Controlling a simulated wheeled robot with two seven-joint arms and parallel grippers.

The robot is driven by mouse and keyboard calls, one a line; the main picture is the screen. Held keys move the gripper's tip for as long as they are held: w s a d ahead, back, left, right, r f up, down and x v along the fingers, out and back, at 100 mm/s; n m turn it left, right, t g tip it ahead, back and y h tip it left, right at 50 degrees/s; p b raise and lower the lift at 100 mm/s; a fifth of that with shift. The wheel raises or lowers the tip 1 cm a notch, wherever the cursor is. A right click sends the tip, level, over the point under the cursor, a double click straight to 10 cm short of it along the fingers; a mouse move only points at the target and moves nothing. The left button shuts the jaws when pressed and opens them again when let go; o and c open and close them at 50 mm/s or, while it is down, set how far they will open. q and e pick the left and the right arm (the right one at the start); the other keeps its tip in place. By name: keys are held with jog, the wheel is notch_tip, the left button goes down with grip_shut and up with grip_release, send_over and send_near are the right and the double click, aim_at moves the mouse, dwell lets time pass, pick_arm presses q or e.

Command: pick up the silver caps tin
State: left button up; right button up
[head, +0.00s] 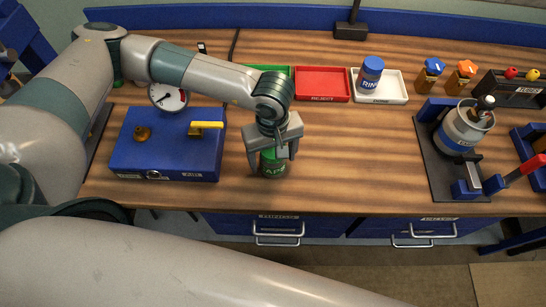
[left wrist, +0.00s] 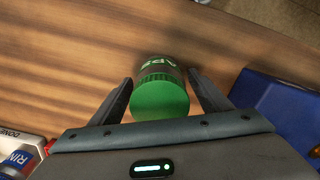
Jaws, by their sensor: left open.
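Little of a silver body shows. My left gripper (head: 270,150) is open and points down over the tin, with one finger on either side. The wrist view of the left gripper (left wrist: 160,82) shows a gap beside the tin at both fingers. The gripper partly hides the tin in the head view. My right gripper is out of view.
A blue box (head: 150,160) with a yellow handle stands close left of the tin. Behind are a green tray (head: 268,68), a red tray (head: 322,97) and a white tray (head: 395,98) with a blue-lidded tin (head: 370,70). Bench right of the tin is clear.

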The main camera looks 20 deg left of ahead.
pick_arm(q)
jog(key=shift+c, duration=0.3)
jog(key=c, duration=1.2)
jog(key=shift+r, duration=0.15)
